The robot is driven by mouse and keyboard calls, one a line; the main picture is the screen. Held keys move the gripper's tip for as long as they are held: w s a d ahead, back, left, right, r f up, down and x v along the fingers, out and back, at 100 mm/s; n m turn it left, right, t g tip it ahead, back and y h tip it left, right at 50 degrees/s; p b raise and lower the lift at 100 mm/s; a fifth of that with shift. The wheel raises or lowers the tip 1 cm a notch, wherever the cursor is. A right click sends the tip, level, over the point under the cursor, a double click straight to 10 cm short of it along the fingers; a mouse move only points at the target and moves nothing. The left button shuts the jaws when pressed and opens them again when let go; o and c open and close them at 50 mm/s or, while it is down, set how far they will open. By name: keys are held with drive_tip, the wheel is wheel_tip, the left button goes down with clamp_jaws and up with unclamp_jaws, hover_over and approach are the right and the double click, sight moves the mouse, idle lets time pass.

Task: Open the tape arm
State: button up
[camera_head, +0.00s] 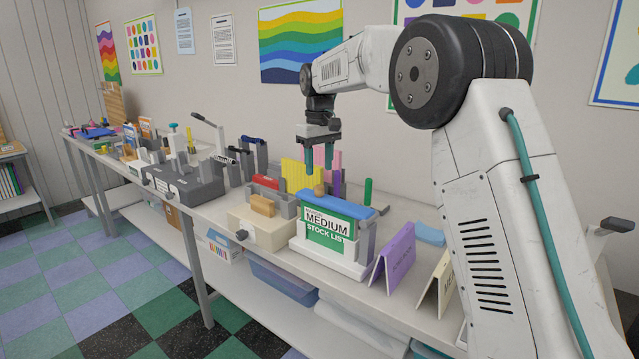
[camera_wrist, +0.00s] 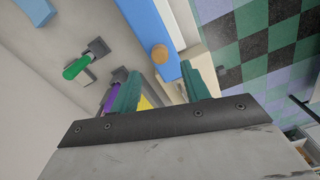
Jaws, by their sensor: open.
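A blue bar (camera_head: 340,208) with a round wooden knob (camera_head: 319,189) near one end lies flat along the top of a white and grey device. It looks like the tape arm, though I cannot be certain. A green and white "MEDIUM STOCK LIST" card (camera_head: 330,226) covers the device's front. The wrist view shows the blue bar (camera_wrist: 150,32) and the knob (camera_wrist: 159,53) just beyond the fingers. My gripper (camera_head: 319,168) is open and empty, its teal fingers pointing down above the knob. In the wrist view, my gripper (camera_wrist: 160,82) has the knob roughly between its fingertips, apart from them.
A green handle (camera_head: 368,190) stands behind the device. Yellow (camera_head: 297,174) and pink upright pieces stand behind my gripper. A beige box (camera_head: 258,226) is to the left. A purple folded card (camera_head: 396,254) and a cream card (camera_head: 440,284) stand to the right.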

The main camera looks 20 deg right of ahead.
sight(319, 186)
wheel_tip(319, 186, down, 6)
drive_tip(key=shift+r, duration=0.15)
drive_tip(key=shift+r, duration=0.1)
clamp_jaws()
